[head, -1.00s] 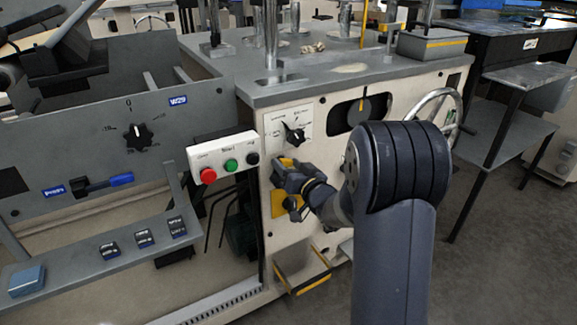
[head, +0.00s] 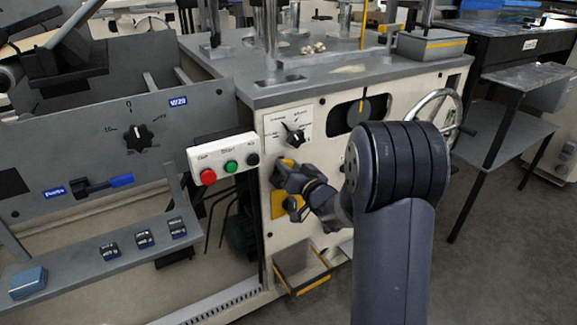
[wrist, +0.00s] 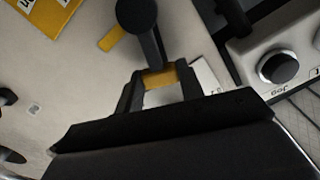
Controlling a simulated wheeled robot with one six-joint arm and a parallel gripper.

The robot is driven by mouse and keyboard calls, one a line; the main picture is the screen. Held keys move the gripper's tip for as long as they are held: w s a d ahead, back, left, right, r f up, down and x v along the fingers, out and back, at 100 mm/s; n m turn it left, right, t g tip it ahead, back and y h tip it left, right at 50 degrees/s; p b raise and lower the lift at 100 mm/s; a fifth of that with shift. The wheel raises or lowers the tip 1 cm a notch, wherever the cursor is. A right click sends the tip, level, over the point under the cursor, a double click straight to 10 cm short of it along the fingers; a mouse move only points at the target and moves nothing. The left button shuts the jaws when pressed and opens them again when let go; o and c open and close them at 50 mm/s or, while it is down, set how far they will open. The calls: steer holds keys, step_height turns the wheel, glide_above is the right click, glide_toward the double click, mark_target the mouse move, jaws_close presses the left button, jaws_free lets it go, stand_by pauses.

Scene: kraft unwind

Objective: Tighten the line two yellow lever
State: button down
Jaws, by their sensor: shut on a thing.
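The lever in the wrist view has a dark round hub and arm (wrist: 140,22), with a yellow end (wrist: 160,77) between my fingertips. My gripper (wrist: 160,88) is shut on that yellow end. In the head view my gripper (head: 284,180) is at the cream machine's front panel, in front of a yellow plate (head: 279,207). It covers most of the lever there. A yellow plate with dark lettering (wrist: 42,12) is at the wrist view's top left. I cannot read which line it names.
A control box (head: 222,158) with red, green and black buttons sits just left of my gripper. Its black jog knob (wrist: 278,67) shows close by in the wrist view. A black selector dial (head: 294,134) is above, and a handwheel (head: 436,112) is to the right.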

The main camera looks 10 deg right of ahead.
steer(key=m+p, duration=0.1)
steer(key=d+m, duration=0.1)
steer(key=shift+w+d+f+m+p, duration=0.15)
steer(key=shift+w+f+m+p, duration=0.1)
steer(key=shift+m+p, duration=0.15)
step_height(320, 180, down, 6)
steer(key=d+m+p, duration=0.2)
steer(key=m+p, duration=0.1)
steer(key=m, duration=0.8)
steer(key=shift+w+d+r, duration=0.25)
steer(key=shift+w+d, duration=0.05)
steer(key=shift+w, duration=0.1)
steer(key=shift+f, duration=0.1)
steer(key=c, duration=0.9)
jaws_free()
